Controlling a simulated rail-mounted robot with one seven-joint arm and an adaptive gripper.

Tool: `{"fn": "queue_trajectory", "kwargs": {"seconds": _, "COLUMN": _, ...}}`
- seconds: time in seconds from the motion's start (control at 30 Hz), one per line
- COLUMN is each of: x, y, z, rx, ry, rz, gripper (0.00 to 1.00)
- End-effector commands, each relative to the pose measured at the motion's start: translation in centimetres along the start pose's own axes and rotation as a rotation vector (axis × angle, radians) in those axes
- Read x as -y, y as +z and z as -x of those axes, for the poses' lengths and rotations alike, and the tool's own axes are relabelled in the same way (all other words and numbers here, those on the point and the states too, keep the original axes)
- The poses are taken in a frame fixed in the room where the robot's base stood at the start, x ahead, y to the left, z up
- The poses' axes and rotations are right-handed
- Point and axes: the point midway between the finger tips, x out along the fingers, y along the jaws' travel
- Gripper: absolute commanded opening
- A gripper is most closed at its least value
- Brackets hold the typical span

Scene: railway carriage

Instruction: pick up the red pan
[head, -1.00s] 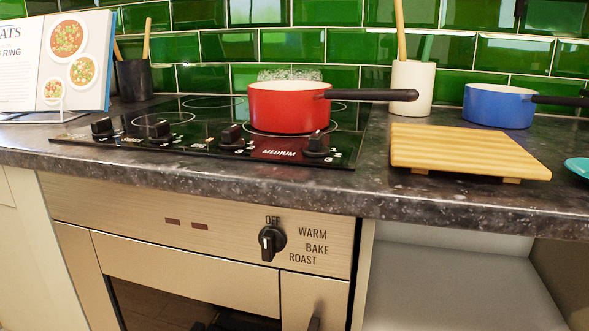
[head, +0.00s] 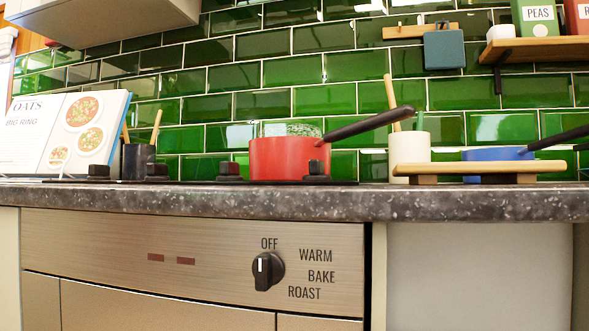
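The red pan (head: 280,160) stands upright on the cooktop, behind the row of black knobs. Its long black handle (head: 370,124) points to the right and slants upward in the picture. A clear glass-like object (head: 304,129) shows just above the pan's rim; I cannot tell whether it is in the pan or behind it. The cooktop surface is hidden at this low viewing angle. My gripper is not in view.
A white utensil crock (head: 412,150), a wooden board (head: 478,168) and a blue pan (head: 498,154) stand to the right. A dark utensil cup (head: 138,160) and an open cookbook (head: 68,134) stand left. A shelf (head: 548,49) hangs upper right.

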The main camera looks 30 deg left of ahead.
Motion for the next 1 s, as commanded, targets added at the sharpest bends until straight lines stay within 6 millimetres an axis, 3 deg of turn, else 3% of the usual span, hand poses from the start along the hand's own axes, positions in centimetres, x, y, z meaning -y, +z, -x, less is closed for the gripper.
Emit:
{"fn": "queue_trajectory", "kwargs": {"seconds": 0.4, "x": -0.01, "y": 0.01, "z": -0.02, "rx": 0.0, "ry": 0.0, "rz": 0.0, "gripper": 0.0}}
{"fn": "queue_trajectory", "kwargs": {"seconds": 1.0, "x": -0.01, "y": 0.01, "z": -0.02, "rx": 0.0, "ry": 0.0, "rz": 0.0, "gripper": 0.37}}
